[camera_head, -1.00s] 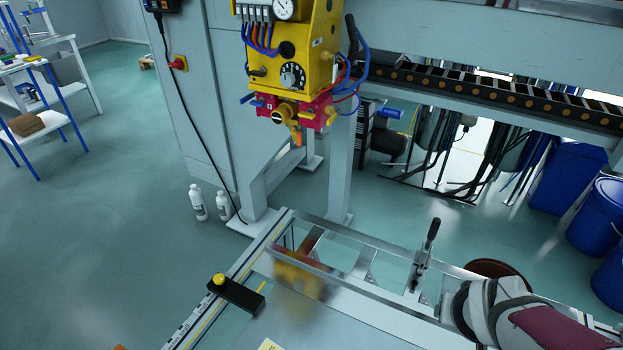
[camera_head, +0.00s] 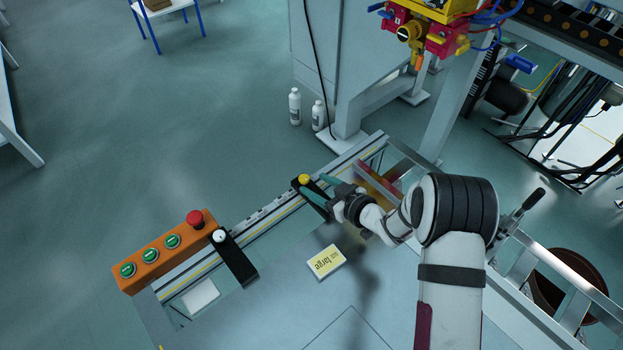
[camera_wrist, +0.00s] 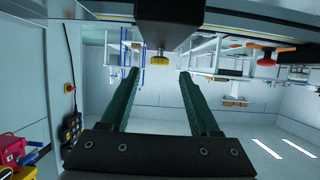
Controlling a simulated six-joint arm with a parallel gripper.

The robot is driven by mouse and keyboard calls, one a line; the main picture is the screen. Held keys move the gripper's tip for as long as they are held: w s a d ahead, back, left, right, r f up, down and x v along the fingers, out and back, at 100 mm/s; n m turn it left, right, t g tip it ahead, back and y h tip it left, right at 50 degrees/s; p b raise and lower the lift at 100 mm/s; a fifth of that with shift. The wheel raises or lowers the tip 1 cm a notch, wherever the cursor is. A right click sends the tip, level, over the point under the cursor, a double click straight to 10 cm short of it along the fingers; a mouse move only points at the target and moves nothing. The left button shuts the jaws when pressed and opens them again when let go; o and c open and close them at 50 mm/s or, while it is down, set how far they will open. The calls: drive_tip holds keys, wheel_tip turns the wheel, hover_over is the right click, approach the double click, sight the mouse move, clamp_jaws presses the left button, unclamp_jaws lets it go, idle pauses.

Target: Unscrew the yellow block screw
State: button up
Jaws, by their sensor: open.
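The yellow block screw (camera_head: 304,179) is a round yellow knob standing on a black block (camera_head: 312,188) on the rail at the left of the fixture. In the wrist view, the yellow knob (camera_wrist: 158,62) and the black block (camera_wrist: 170,18) appear inverted at top centre. My gripper (camera_head: 320,189) is open and empty, its two green fingers pointing toward the knob from the right. In the wrist view the knob shows between the fingertips of my gripper (camera_wrist: 158,73), with clear gaps on both sides. I cannot tell whether the knob is within the fingers' reach.
A second black block with a white knob (camera_head: 218,235) sits farther left on the rail (camera_head: 270,209). An orange button box (camera_head: 160,250) with a red stop button (camera_head: 195,217) is beyond it. A toggle clamp (camera_head: 522,205) stands at right.

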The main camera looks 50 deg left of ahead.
sight(304, 178)
drive_tip(key=x, duration=0.3)
drive_tip(key=shift+a+f, duration=0.1)
drive_tip(key=shift+a, duration=0.1)
clamp_jaws()
